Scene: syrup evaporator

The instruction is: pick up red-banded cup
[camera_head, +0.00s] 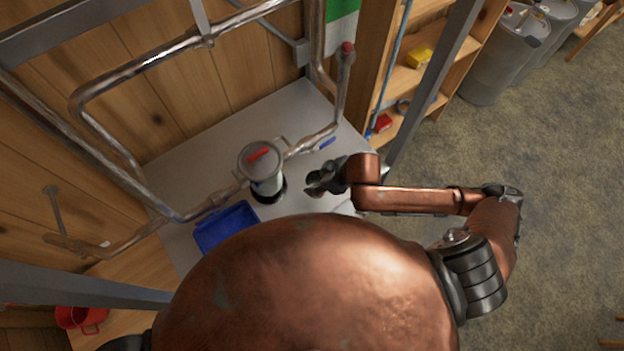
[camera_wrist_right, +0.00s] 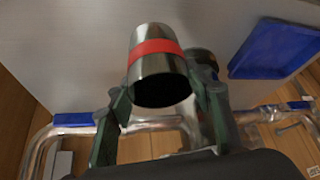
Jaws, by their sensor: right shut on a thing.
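The red-banded cup (camera_wrist_right: 152,80) is a shiny metal cup with a red band around it, seen in the right wrist view with its dark opening toward the camera. My right gripper (camera_wrist_right: 162,92) has one finger on each side of the cup and is shut on it. In the head view my right gripper (camera_head: 322,180) is over the pale table top, right of a metal canister; I cannot make out the cup clearly there. My left gripper is not in view.
A metal canister with a red handle (camera_head: 262,168) and pipes stands on the table (camera_head: 290,115). A blue tray (camera_head: 226,228) lies in front of it and also shows in the wrist view (camera_wrist_right: 275,50). Wooden shelves (camera_head: 405,80) stand at the right. A red pot (camera_head: 78,318) is at lower left.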

